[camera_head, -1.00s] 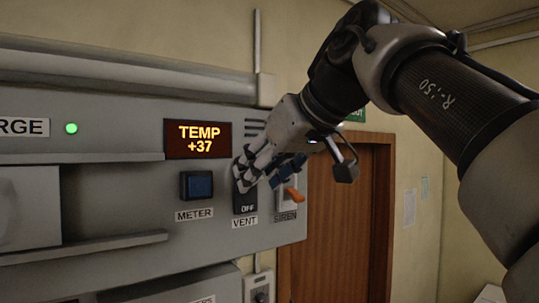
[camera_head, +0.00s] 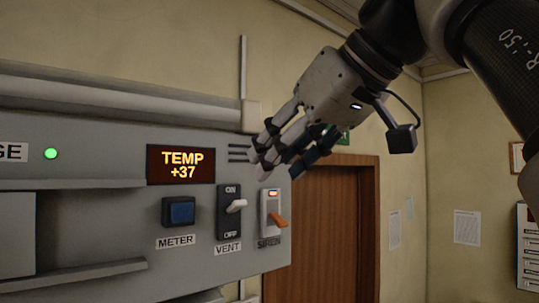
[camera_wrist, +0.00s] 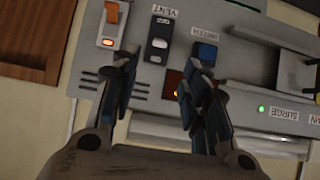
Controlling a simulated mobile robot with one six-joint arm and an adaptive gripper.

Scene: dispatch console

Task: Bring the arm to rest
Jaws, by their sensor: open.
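My gripper (camera_head: 277,163) is open and empty, in the air above and in front of the grey console panel (camera_head: 100,225). Its fingers are spread above the vent (camera_head: 229,212) and siren (camera_head: 272,214) switches, apart from both. The vent switch has ON and OFF marks and a white lever; ON and OFF both show, and the lever sticks out to the right and slightly up. The siren switch has an orange lever hanging down and a lit orange lamp. In the wrist view the two fingers (camera_wrist: 160,80) stand apart with nothing between them.
The TEMP display (camera_head: 181,164) reads +37 above the blue meter button (camera_head: 180,212). A green lamp (camera_head: 50,154) is lit at the left. Shelf-like ledges jut from the panel. A brown door (camera_head: 325,230) stands behind; the room to the right is open.

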